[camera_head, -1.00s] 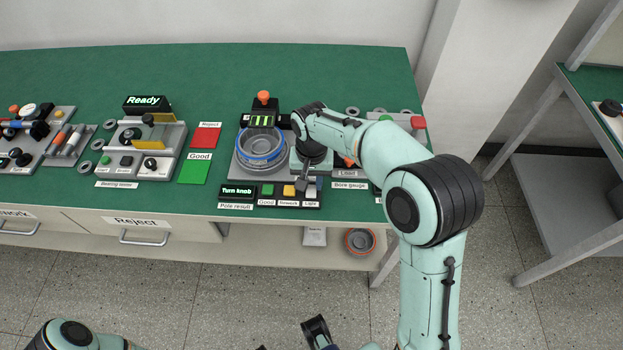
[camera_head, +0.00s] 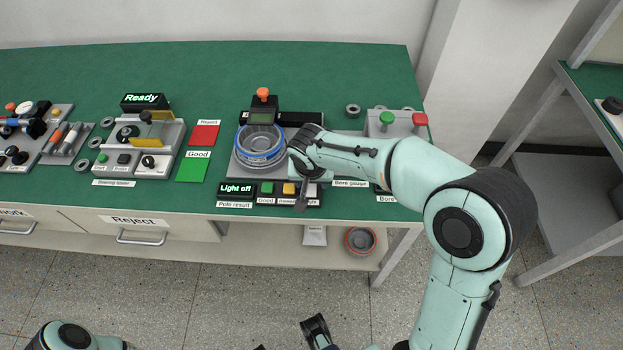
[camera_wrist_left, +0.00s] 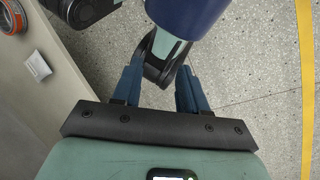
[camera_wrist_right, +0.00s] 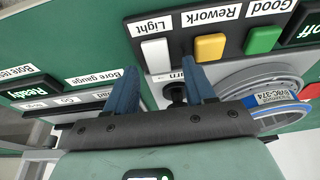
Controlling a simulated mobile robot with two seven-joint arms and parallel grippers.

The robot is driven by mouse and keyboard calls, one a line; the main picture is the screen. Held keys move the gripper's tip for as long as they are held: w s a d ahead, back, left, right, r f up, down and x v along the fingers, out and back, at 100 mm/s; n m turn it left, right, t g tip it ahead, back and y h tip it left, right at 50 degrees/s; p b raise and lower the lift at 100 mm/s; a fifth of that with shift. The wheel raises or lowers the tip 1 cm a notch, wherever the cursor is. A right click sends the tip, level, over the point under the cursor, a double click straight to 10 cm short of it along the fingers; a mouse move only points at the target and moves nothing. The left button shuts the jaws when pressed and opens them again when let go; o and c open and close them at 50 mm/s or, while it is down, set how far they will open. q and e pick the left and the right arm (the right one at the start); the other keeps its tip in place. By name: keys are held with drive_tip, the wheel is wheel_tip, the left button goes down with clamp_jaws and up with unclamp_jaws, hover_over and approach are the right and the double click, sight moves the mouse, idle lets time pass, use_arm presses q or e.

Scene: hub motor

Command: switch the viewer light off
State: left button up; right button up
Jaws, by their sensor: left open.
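The pole viewer (camera_head: 235,165) stands at the right part of the green bench and holds a grey ring with a blue rim (camera_head: 260,143). Its small screen (camera_head: 261,118) is dull, with no bright bars. The display in front (camera_head: 237,189) reads "Light off". My right gripper (camera_head: 301,204) is over the front button row, beside the Rework button. In the right wrist view its fingers are apart and empty, with the white Light switch (camera_wrist_right: 156,56) ahead of the gap and a dark knob partly visible between them. My left gripper (camera_wrist_left: 157,80) is open and empty, away from the bench.
The green Good button (camera_wrist_right: 262,39) and yellow Rework button (camera_wrist_right: 210,46) sit next to the Light switch. The bore gauge station (camera_head: 388,124) is to the right, partly behind my right arm. A bearing tester (camera_head: 140,145) and red and green mats are left.

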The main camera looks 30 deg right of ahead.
drive_tip(key=p+v, duration=0.2)
drive_tip(key=v, duration=1.1)
drive_tip(key=shift+r, duration=0.2)
